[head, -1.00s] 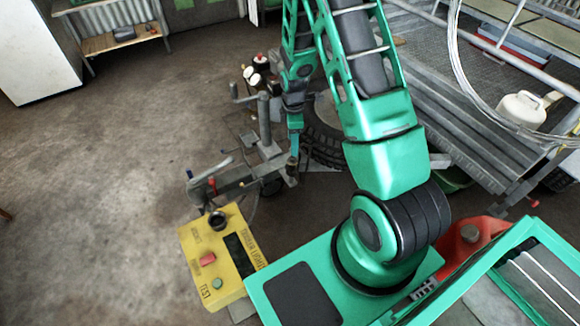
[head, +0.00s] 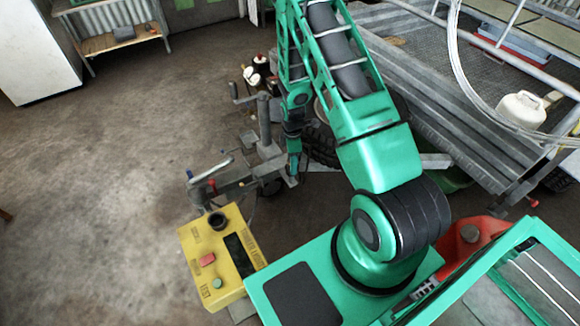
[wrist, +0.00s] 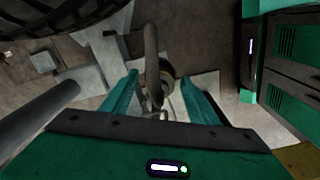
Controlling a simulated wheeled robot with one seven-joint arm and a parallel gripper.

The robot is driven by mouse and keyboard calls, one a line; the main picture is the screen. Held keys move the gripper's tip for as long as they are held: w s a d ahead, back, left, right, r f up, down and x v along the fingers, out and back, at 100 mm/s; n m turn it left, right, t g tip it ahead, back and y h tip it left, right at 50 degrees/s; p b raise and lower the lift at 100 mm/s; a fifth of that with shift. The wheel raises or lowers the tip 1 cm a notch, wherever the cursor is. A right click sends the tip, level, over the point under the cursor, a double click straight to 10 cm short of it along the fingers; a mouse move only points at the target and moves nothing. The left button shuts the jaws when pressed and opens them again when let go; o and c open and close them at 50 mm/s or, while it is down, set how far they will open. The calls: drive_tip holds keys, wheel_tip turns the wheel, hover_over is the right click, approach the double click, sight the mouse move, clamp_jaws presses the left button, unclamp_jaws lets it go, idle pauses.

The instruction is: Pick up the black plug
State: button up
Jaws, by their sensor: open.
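In the wrist view, a dark, rounded, elongated piece that appears to be the black plug (wrist: 152,62) stands between the two teal fingers of my gripper (wrist: 158,80). My gripper is open, with a gap visible on both sides of this piece. I cannot tell how deep the piece sits between the fingers. In the head view, my gripper (head: 293,168) points down at the grey trailer drawbar (head: 238,180). The plug is hidden or too small to make out there.
A yellow test box (head: 222,255) with a round black socket (head: 217,221) stands left of my base. A tyre (head: 323,140) and the grey ramp of a trailer bed (head: 450,110) lie close on the right. The floor to the left (head: 110,190) is clear.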

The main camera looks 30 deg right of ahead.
drive_tip(key=shift+f, duration=0.2)
drive_tip(key=c, duration=1.2)
drive_tip(key=shift+r, duration=0.9)
wheel_tip(320, 180, up, 2)
drive_tip(key=shift+r, duration=0.25)
drive_tip(key=s+a+r, duration=0.2)
drive_tip(key=a, duration=0.1)
drive_tip(key=s+a+r, duration=0.2)
drive_tip(key=a, duration=0.1)
drive_tip(key=s+a+r, duration=0.2)
drive_tip(key=a, duration=0.2)
drive_tip(key=shift+r, duration=0.4)
